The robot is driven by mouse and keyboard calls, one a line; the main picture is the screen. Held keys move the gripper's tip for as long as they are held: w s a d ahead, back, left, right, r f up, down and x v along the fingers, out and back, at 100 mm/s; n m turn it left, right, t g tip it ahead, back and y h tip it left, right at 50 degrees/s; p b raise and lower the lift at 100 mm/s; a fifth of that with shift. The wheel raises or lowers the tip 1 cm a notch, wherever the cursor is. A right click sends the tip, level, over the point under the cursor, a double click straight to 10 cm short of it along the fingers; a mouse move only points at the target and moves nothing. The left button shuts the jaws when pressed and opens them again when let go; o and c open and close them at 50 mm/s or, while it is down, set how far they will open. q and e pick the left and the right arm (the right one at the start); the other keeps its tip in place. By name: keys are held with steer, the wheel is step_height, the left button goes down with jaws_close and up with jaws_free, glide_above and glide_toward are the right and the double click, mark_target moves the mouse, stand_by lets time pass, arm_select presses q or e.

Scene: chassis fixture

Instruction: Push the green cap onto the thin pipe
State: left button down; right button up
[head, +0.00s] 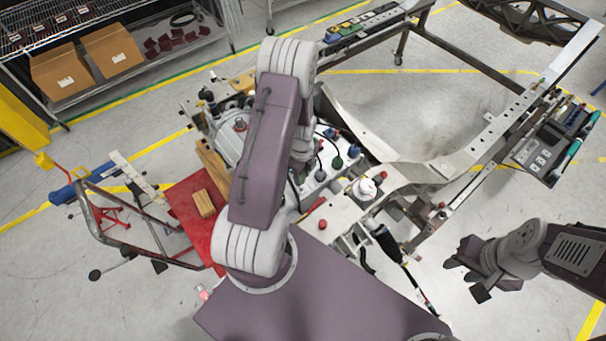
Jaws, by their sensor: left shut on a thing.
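A dark green round cap (337,162) shows on the white engine block (322,177), just right of my left forearm. I cannot make out a thin pipe under it. My left arm reaches over the engine and folds back down. Its gripper (298,172) is mostly hidden behind the forearm, low over the engine and left of the green cap. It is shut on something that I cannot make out. My right gripper (466,279) is open and empty above the floor at the right, well away from the engine.
A blue cap (353,151) and a red cap (322,225) sit near the green one. The metal chassis frame (490,135) spreads to the right. A red tray (187,215) with a wooden block (203,203) lies left. The floor around my right gripper is clear.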

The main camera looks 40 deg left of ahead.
mark_target(302, 187)
arm_select(q)
step_height(302, 187, down, 3)
steer(key=shift+r+b, duration=0.15)
steer(key=shift+b, duration=0.7)
steer(key=shift+r, duration=0.1)
steer(key=shift+f+b, duration=0.65)
steer(key=shift+f, duration=0.35)
steer(key=shift+f+b, duration=0.45)
steer(key=shift+f, duration=0.1)
steer(key=c, duration=1)
jaws_free()
steer(key=shift+o, duration=0.2)
